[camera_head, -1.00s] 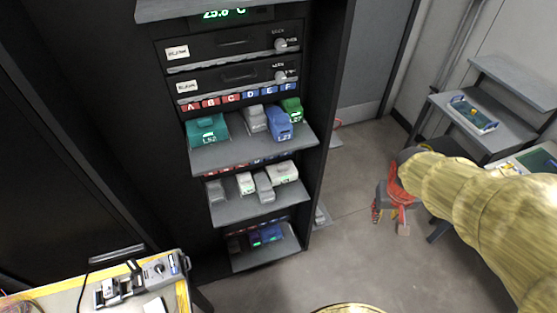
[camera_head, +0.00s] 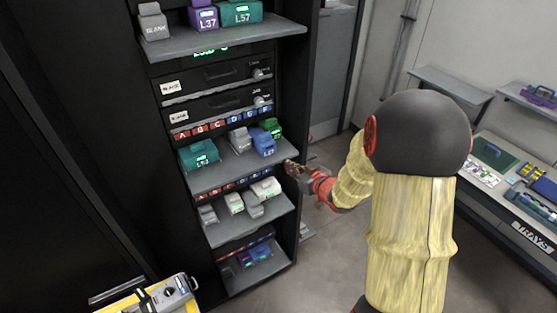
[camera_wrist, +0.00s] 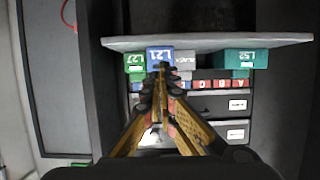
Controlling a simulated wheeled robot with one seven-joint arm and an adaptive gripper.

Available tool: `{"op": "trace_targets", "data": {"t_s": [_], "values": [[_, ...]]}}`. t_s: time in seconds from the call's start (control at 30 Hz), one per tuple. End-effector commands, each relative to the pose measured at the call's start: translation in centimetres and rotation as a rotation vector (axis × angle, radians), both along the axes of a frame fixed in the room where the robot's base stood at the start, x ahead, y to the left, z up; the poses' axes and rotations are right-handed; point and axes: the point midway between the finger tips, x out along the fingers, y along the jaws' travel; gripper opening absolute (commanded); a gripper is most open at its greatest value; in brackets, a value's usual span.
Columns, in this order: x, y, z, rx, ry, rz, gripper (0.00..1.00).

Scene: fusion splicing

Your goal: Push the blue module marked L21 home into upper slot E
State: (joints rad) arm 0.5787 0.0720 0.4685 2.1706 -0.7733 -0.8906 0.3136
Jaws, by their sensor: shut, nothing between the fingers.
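The blue module L21 (camera_head: 263,142) stands on the upper slotted shelf (camera_head: 232,173), under the lettered strip with label E (camera_head: 249,115). It juts further out than the green module L27 (camera_head: 271,127) beside it. In the wrist view, which is upside down, its L21 face (camera_wrist: 158,54) is straight ahead of my fingertips. My gripper (camera_head: 290,166) is shut and empty, just off the shelf's right front corner in the head view. In the wrist view my gripper (camera_wrist: 163,68) overlaps the module's edge; I cannot tell whether they touch. The slot's inside is hidden.
A grey blank module (camera_head: 241,140) stands left of L21, and a teal module L52 (camera_head: 198,154) further left. A lower shelf (camera_head: 250,226) holds several grey and white modules. A shelf above (camera_head: 225,38) holds more modules. The cabinet's side wall (camera_head: 304,90) is close by.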

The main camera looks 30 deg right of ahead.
Motion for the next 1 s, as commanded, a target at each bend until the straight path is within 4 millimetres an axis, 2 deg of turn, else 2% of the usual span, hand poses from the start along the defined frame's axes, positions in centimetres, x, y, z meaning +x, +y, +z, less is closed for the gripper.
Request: {"op": "trace_targets", "data": {"t_s": [1.0], "values": [[4.7,0.2,-2.0,0.001,0.005,-0.003,0.00]]}}
